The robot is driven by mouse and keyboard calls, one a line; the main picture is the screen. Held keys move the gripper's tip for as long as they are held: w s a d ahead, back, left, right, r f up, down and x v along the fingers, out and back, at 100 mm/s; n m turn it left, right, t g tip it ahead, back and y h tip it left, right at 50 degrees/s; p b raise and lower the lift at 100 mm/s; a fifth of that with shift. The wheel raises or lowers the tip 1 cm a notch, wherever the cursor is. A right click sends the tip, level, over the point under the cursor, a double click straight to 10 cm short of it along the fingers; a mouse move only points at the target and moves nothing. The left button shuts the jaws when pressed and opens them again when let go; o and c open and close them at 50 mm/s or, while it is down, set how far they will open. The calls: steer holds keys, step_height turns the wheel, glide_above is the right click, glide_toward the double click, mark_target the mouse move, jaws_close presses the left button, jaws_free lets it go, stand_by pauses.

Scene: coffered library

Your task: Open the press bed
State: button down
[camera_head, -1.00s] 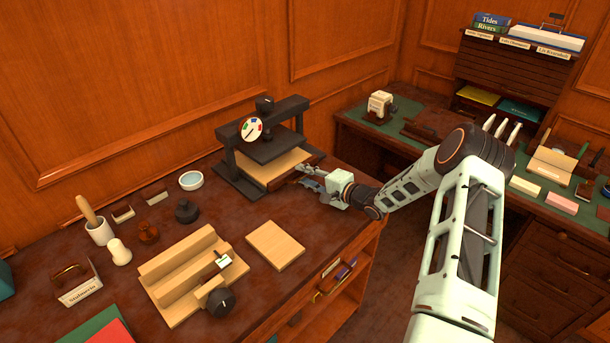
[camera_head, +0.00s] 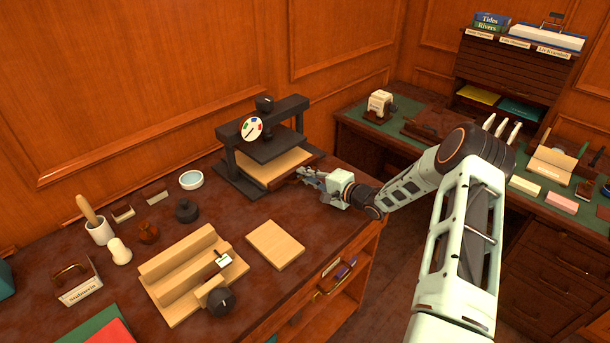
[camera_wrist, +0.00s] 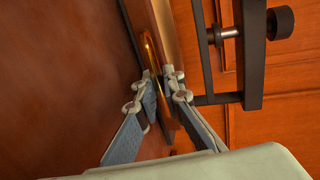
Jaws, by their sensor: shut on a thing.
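The dark press (camera_head: 232,158) stands at the back of the brown worktop, with a round dial on its front. Its bed (camera_head: 277,167), with a pale wooden board on it, lies below the dark upper plate. My gripper (camera_head: 312,176) is at the bed's right front edge. In the wrist view a brass handle (camera_wrist: 149,52) runs along the bed's edge, and my gripper (camera_wrist: 164,88) has its fingers on either side of it, shut on it. Part of the handle is hidden by the fingers.
A pale wooden board (camera_head: 275,245) and a wooden jig with a black knob (camera_head: 220,302) lie on the worktop in front of the press. A blue-lined bowl (camera_head: 191,180) and small tools stand to the left. A green-topped desk (camera_head: 430,124) stands behind at right.

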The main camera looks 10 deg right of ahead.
steer(key=f+v, duration=0.1)
steer(key=v, duration=0.6)
steer(key=f+p+v, duration=0.1)
steer(key=f+v, duration=0.1)
steer(key=v, duration=0.5)
steer(key=f+p+v, duration=0.1)
steer(key=v, duration=0.6)
steer(key=shift+s+d+f, duration=0.15)
steer(key=shift+s+d, duration=0.35)
steer(key=shift+s, duration=0.2)
steer(key=c, duration=2)
jaws_free()
steer(key=shift+c, duration=0.2)
steer(key=v, duration=1.2)
